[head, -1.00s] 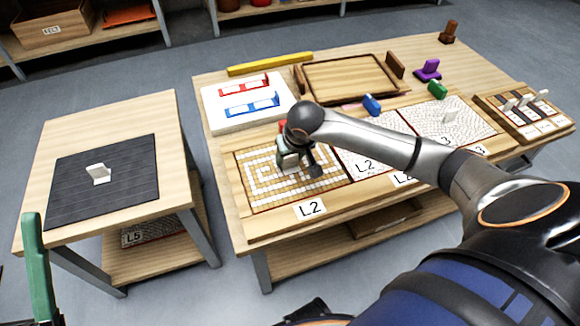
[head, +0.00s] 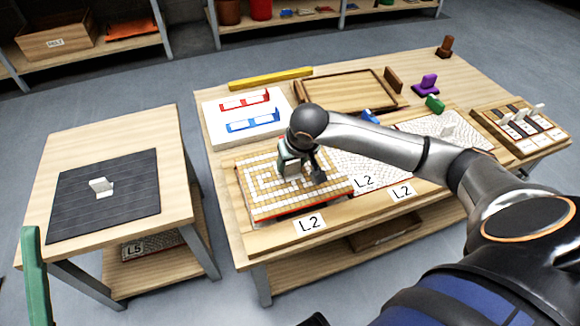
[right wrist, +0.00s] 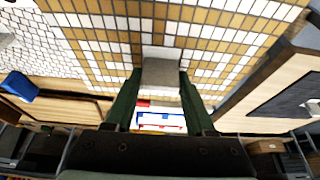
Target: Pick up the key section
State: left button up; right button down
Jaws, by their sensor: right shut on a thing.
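The key section is a gold-and-white mosaic panel (head: 262,196) with a square spiral pattern, at the near left of the large table. My right gripper (head: 295,172) is shut on the panel's pale handle. The panel sits slightly above its place, with a dark and red edge showing under its front. In the right wrist view the green fingers of my right gripper (right wrist: 158,80) clasp the grey handle block (right wrist: 161,72) against the tiled face (right wrist: 215,35). A green finger of my left gripper (head: 33,275) shows at the left edge; its opening cannot be seen.
A side table at left has a dark mat (head: 125,210) with a white handle on it. Beside the key section lies a white mosaic panel (head: 375,165). Behind are a white board (head: 222,138), a wooden tray (head: 345,92) and a yellow bar (head: 270,78).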

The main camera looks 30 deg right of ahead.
aim_at(303, 181)
jog(key=s+r, duration=0.1)
jog(key=r, duration=0.1)
jog(key=s+d+r+p, duration=0.1)
jog(key=s+r, duration=0.1)
jog(key=shift+s+r, duration=0.2)
jog(key=shift+r, duration=0.05)
jog(key=shift+s+d+r, duration=0.1)
jog(key=shift+s+r, duration=0.6)
jog(key=shift+s, duration=0.2)
pick_arm(q)
jog(key=w+a+f+n+y+p, duration=0.1)
jog(key=w+f+n+y, duration=0.3)
jog(key=f+y, duration=0.1)
jog(key=shift+w+f+n+g+y, duration=0.3)
jog(key=shift+w+n+y, duration=0.1)
jog(key=shift+y, duration=0.2)
pick_arm(e)
jog(key=s+d+r, duration=0.1)
jog(key=s+r, duration=0.2)
jog(key=s, duration=0.4)
jog(key=shift+s+d, duration=0.2)
jog(key=shift+s, duration=0.2)
